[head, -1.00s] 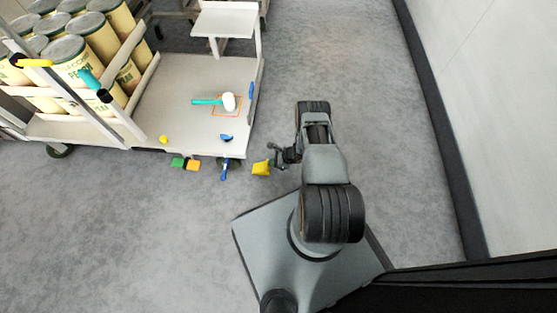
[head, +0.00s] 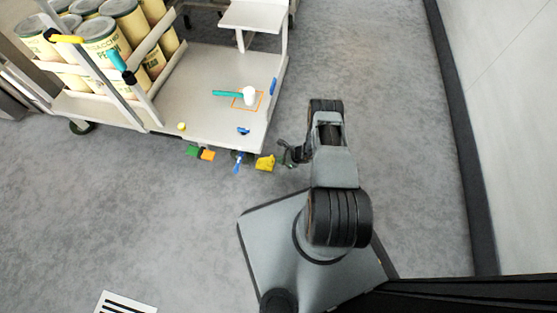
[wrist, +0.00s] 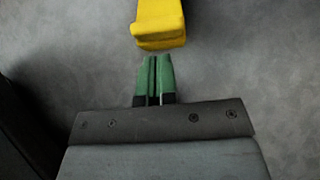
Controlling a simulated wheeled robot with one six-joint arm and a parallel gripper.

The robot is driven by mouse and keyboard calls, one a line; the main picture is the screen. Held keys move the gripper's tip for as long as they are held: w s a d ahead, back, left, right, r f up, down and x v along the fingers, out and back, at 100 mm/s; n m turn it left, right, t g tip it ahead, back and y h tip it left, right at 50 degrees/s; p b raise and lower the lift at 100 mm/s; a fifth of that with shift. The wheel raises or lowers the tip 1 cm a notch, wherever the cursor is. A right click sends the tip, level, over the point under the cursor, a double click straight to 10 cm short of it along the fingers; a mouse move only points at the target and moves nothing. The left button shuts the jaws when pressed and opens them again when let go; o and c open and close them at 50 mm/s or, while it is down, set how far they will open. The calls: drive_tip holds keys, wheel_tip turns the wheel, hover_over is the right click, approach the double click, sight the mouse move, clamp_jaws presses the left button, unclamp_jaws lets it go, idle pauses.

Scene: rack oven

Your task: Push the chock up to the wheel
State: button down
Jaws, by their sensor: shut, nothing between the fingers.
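The yellow chock (head: 265,163) lies on the floor by the near right corner of the cart. The cart's dark wheel (head: 248,157) sits just left of it, mostly hidden under the deck; whether they touch I cannot tell. A blue pedal (head: 238,163) hangs by the wheel. My gripper (head: 284,153) is low, just right of the chock. In the wrist view, its green fingers (wrist: 155,60) are shut and empty, with their tips close to the near end of the chock (wrist: 160,25). Contact is not clear.
The cart deck (head: 200,80) carries large cans (head: 105,45) on the left and a white-headed mallet (head: 249,96). Green (head: 193,150) and orange (head: 208,154) blocks show at its near edge. A wall (head: 510,120) stands right. Floor between is clear.

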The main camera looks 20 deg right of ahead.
drive_tip(key=shift+s+d+f, duration=0.1)
drive_tip(key=shift+s+d, duration=0.15)
drive_tip(key=shift+d, duration=0.25)
drive_tip(key=shift+s+d, duration=0.25)
drive_tip(key=shift+d, duration=0.2)
drive_tip(key=p+v, duration=0.4)
drive_tip(key=v, duration=0.6)
drive_tip(key=shift+a, duration=0.25)
drive_tip(key=shift+w, duration=0.1)
drive_tip(key=w+a+r+n+g, duration=0.15)
drive_tip(key=r+n, duration=0.25)
drive_tip(key=r, duration=0.6)
drive_tip(key=w+a+r+n+g+h, duration=0.15)
drive_tip(key=r+n, duration=0.25)
drive_tip(key=r, duration=0.5)
drive_tip(key=w+a+r+n+g+y, duration=0.1)
drive_tip(key=w+a+r+n, duration=0.2)
drive_tip(key=r, duration=0.7)
drive_tip(key=s+a+r+n+h, duration=0.3)
drive_tip(key=s+r+n, duration=0.3)
drive_tip(key=s+r, duration=0.3)
drive_tip(key=s+a+r+n+t+h, duration=0.1)
drive_tip(key=s+a+r+n+h, duration=0.2)
drive_tip(key=s+r+n, duration=0.4)
wheel_tip(320, 180, up, 6)
drive_tip(key=shift+s+a+f+n+t+h, duration=0.25)
drive_tip(key=shift+s+h, duration=0.3)
drive_tip(key=shift+s, duration=0.6)
drive_tip(key=c, duration=1.8)
unclamp_jaws()
